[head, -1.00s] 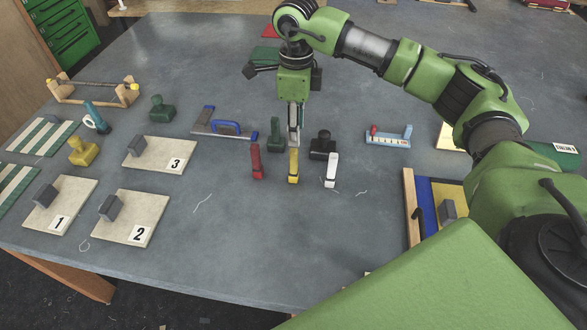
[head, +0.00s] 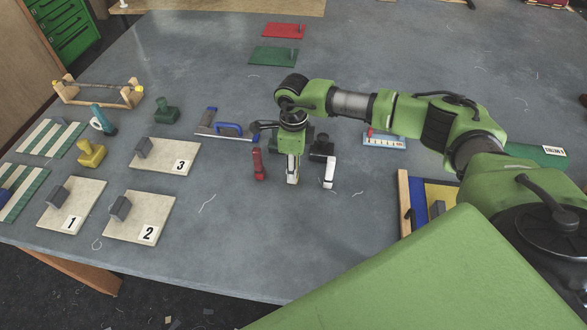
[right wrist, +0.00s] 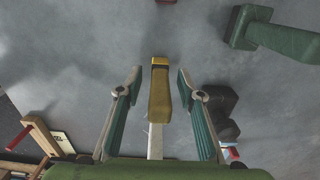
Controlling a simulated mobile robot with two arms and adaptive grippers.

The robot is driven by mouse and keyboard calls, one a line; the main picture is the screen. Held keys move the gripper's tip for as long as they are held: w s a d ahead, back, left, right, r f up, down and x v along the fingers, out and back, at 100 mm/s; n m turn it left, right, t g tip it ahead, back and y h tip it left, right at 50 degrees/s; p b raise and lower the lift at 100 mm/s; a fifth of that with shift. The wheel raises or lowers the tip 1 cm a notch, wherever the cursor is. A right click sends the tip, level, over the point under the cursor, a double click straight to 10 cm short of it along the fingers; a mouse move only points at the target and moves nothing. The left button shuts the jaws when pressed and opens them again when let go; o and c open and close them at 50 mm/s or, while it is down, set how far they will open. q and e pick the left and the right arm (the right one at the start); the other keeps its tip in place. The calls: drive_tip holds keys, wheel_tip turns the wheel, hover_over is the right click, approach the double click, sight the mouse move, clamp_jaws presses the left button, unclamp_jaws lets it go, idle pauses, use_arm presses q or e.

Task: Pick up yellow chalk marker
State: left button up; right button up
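The yellow chalk marker (right wrist: 159,92) stands between the two open fingers of my right gripper (right wrist: 158,80) in the right wrist view. A gap shows on each side of it, so the fingers do not touch it there. In the head view my right gripper (head: 292,178) points down between a red marker (head: 258,164) and a white marker (head: 328,172), and it mostly hides the yellow marker. My left gripper is not in view.
A black stamp (head: 322,150) stands close behind the white marker. A blue-handled tool (head: 228,130) lies to the left. Numbered boards (head: 165,157) and a yellow stamp (head: 91,153) lie further left. The table front of the markers is mostly clear.

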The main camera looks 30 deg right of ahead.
clamp_jaws()
idle(0.3)
drive_tip(key=shift+w+r+b, duration=0.1)
drive_tip(key=shift+r+b, duration=0.2)
drive_tip(key=shift+r, duration=0.3)
drive_tip(key=s+d+r+b, duration=0.2)
drive_tip(key=s+r+b, duration=0.5)
drive_tip(key=s+r, duration=0.6)
drive_tip(key=s+a+f+n, duration=0.2)
drive_tip(key=a+n, duration=0.2)
drive_tip(key=n, duration=0.8)
drive_tip(key=s+a+f+n, duration=0.1)
drive_tip(key=a+n, duration=0.4)
drive_tip(key=n, duration=0.8)
drive_tip(key=shift+s+a+f, duration=0.3)
drive_tip(key=shift+s+f, duration=0.1)
drive_tip(key=shift+s, duration=0.15)
